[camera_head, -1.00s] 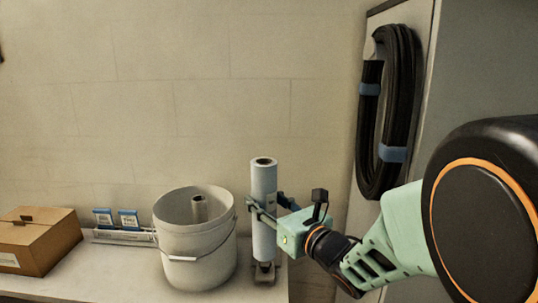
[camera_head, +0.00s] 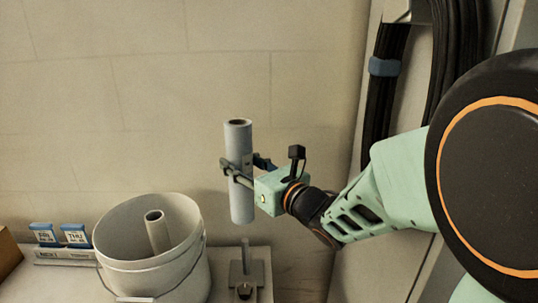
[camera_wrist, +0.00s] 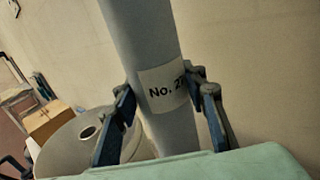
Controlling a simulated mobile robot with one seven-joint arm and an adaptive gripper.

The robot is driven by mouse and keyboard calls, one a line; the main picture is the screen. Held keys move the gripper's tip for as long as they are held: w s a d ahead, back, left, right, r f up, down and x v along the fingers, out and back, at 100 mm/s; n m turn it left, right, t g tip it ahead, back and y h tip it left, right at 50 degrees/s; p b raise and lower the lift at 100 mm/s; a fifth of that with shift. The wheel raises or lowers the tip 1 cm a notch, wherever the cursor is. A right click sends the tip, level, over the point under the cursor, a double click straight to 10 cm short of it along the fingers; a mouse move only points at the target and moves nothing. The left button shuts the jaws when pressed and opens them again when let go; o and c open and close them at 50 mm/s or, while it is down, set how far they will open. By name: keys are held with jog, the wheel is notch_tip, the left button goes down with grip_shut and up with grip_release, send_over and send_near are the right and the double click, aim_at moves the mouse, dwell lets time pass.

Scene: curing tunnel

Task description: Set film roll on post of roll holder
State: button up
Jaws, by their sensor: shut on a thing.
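The film roll (camera_head: 238,200) is a light grey-blue upright tube with a dark hole in its top end. My gripper (camera_head: 240,174) is shut around its middle and holds it nearly upright in the air. In the wrist view the film roll (camera_wrist: 140,35) stands between both fingers (camera_wrist: 160,112), with a white label reading "No. 2" and a further character partly hidden by a finger. The roll holder (camera_head: 246,275) is a grey base with a thin upright post on the bench. The roll's lower end is above the post and apart from it, slightly to its left in the head view.
A white bucket (camera_head: 150,259) with a wire handle stands left of the holder, with another tube (camera_head: 157,232) inside. Blue-and-white cards (camera_head: 60,234) stand in a rack farther left. Black hose coils (camera_head: 395,100) hang at the right.

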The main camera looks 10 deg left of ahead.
aim_at(248, 189)
jog(key=shift+f+b, duration=1.15)
jog(key=shift+f, duration=1.7)
jog(key=shift+f, duration=0.1)
jog(key=shift+f+b, duration=6.65)
jog(key=shift+b, duration=2.15)
jog(key=shift+f+b, duration=0.6)
jog(key=shift+b, duration=0.25)
